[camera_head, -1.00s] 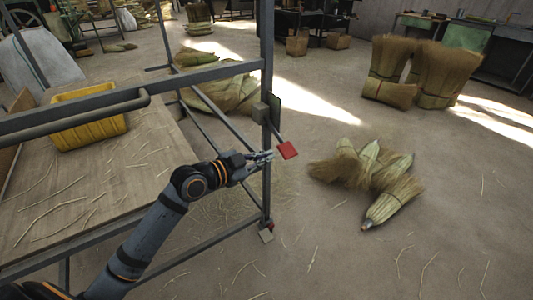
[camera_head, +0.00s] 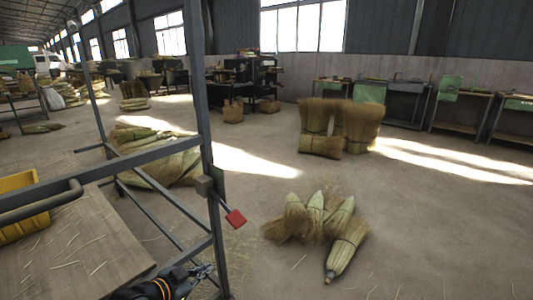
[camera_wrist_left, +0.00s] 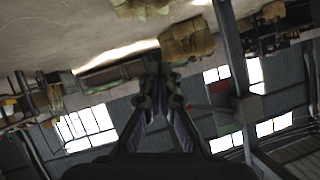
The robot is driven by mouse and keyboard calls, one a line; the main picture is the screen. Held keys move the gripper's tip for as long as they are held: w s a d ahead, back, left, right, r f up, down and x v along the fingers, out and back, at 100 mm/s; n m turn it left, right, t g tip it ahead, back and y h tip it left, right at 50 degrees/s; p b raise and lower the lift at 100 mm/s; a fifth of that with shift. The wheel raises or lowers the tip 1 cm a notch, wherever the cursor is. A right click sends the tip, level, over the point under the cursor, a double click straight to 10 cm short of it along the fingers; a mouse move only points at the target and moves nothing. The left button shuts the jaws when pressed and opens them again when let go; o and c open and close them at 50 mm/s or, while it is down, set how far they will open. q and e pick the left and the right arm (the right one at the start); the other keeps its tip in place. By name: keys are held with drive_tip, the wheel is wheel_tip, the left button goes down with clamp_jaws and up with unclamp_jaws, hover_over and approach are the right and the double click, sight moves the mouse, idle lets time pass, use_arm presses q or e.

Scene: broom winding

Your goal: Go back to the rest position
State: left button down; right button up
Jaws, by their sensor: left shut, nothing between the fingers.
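My left gripper (camera_head: 203,271) is at the bottom of the head view, low beside the grey metal frame's upright post (camera_head: 207,130). It is shut and empty. Only the end of my left arm shows there. In the left wrist view, the two dark fingers (camera_wrist_left: 160,90) point away from the camera, with nothing between them. That view is upside down, with floor at the top and windows below. The red lever end (camera_head: 236,218) on the post is above and right of the gripper, apart from it. My right gripper is not in view.
A wooden tabletop (camera_head: 85,250) with loose straw and a yellow bin (camera_head: 22,228) lie left, behind the frame's rail. A broom pile (camera_head: 318,222) lies on the floor to the right. Straw bundles (camera_head: 340,122) stand farther back. Floor between is mostly clear.

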use_arm(q)
drive_tip(key=s+a+f+n+g+y, duration=0.1)
drive_tip(key=s+f+n+g+y, duration=0.15)
drive_tip(key=s+f, duration=0.5)
drive_tip(key=s+a+f+n+g+y, duration=0.1)
drive_tip(key=s+f+n+g, duration=0.25)
drive_tip(key=f, duration=0.75)
drive_tip(key=s+a+f+n+g+y, duration=0.1)
drive_tip(key=s+f+g, duration=0.1)
drive_tip(key=s+f, duration=0.45)
drive_tip(key=s+a+f+n+g+y, duration=0.1)
drive_tip(key=s+f+n+g, duration=0.15)
drive_tip(key=s, duration=0.65)
drive_tip(key=s+a+m+p, duration=0.1)
drive_tip(key=s+a+p, duration=0.3)
drive_tip(key=s+p, duration=1.2)
drive_tip(key=y+p, duration=0.1)
drive_tip(key=p, duration=0.8)
drive_tip(key=shift+s+f, duration=0.3)
drive_tip(key=shift+f, duration=0.1)
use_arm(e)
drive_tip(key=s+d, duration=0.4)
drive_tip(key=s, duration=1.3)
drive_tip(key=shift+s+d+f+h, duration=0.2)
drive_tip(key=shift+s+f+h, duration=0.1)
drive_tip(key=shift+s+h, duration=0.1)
